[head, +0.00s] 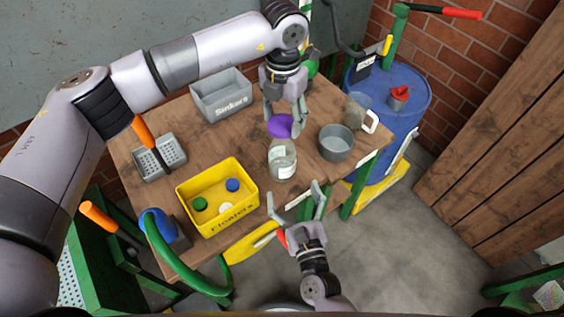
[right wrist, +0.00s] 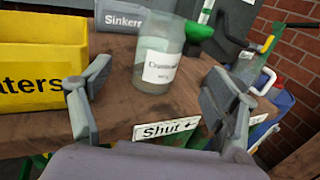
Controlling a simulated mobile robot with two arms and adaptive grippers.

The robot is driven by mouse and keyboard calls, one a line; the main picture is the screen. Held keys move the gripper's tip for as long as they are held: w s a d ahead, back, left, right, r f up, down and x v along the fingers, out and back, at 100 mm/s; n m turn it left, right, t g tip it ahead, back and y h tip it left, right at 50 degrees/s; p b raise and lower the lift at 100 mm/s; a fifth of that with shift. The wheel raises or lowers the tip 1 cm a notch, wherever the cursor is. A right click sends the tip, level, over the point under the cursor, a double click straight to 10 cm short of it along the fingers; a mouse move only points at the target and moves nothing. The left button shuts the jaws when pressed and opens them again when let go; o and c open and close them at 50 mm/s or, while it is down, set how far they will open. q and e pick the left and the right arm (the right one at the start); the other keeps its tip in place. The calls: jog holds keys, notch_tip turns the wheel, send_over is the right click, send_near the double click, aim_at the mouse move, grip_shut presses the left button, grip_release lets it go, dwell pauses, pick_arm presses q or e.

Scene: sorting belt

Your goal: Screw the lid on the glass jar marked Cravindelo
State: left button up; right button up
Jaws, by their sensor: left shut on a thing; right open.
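The glass jar (head: 283,168) stands upright on the wooden table near its front edge. In the right wrist view the jar (right wrist: 160,38) carries a white label whose text is too blurred to read fully. A purple lid (head: 281,127) is in my left gripper (head: 284,113), which is shut on it and points down just above and behind the jar in the picture. The lid and jar look apart. My right gripper (head: 293,194) is open and empty in front of the jar; in its wrist view the fingers (right wrist: 147,88) are spread with the jar beyond them.
A yellow Floaters box (head: 240,213) with several coloured pieces stands left of the jar. A grey Sinkers bin (head: 221,100) is behind. A grey pot (head: 336,146) and a glass mug (head: 357,112) stand right. A Shut sign (right wrist: 167,129) is on the table's front edge.

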aim_at(280, 147)
jog(key=x, duration=1.2)
jog(key=shift+f, duration=0.1)
jog(key=shift+c, duration=0.3)
jog(key=c, duration=1.7)
pick_arm(q)
jog(key=shift+f, duration=2.5)
pick_arm(e)
jog(key=shift+c, duration=0.2)
